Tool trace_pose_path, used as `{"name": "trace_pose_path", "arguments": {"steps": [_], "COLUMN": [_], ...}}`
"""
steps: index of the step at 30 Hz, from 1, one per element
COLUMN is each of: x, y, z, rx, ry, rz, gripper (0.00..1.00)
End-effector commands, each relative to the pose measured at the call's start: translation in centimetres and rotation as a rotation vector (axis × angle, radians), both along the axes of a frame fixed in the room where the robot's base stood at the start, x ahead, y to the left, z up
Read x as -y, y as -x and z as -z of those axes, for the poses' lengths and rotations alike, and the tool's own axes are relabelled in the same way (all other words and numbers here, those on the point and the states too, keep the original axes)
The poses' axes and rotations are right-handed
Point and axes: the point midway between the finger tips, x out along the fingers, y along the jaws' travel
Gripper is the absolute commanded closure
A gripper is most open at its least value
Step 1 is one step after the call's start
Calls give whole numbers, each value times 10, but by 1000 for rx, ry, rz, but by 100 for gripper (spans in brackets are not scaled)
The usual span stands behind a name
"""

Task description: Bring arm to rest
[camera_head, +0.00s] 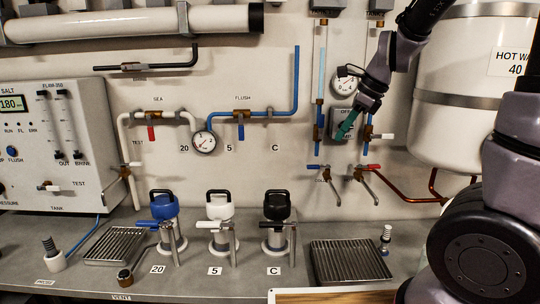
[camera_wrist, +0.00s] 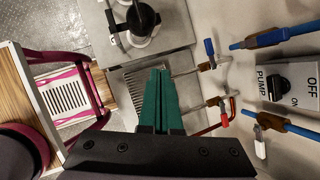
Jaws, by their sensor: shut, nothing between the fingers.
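My gripper (camera_head: 347,124) has green fingers and is in front of the wall panel, at the pump switch box and the blue pipes in the head view. In the wrist view my gripper (camera_wrist: 162,72) shows its two green fingers side by side, shut with nothing between them. The arm reaches in from the upper right. The pump switch (camera_wrist: 288,86) with its OFF and ON marks is to the right of the fingers in the wrist view, apart from them.
Two taps (camera_head: 369,178) with red and blue handles stick out below my gripper. A white hot water tank (camera_head: 455,120) stands to the right. A drain grate (camera_head: 348,262) and several canisters (camera_head: 220,207) are on the counter. A gauge (camera_head: 346,85) is close to my gripper.

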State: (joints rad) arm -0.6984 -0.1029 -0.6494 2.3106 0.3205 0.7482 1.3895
Motion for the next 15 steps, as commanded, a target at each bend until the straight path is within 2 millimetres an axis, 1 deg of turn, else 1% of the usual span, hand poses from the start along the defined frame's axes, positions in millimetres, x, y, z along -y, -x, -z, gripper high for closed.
{"name": "trace_pose_path", "arguments": {"steps": [1, 5, 7, 9, 12, 15], "x": [9, 23, 30, 36, 42, 46], "y": [13, 52, 74, 95, 121, 139], "z": [-18, -55, -72, -85, -96, -101], "rx": [79, 301, 417, 514, 605, 644], "ry": [16, 147, 254, 380, 563, 712], "rz": [-111, -453, -628, -794, -998, -1150], "gripper": [100, 100, 100, 100, 100, 100]}}
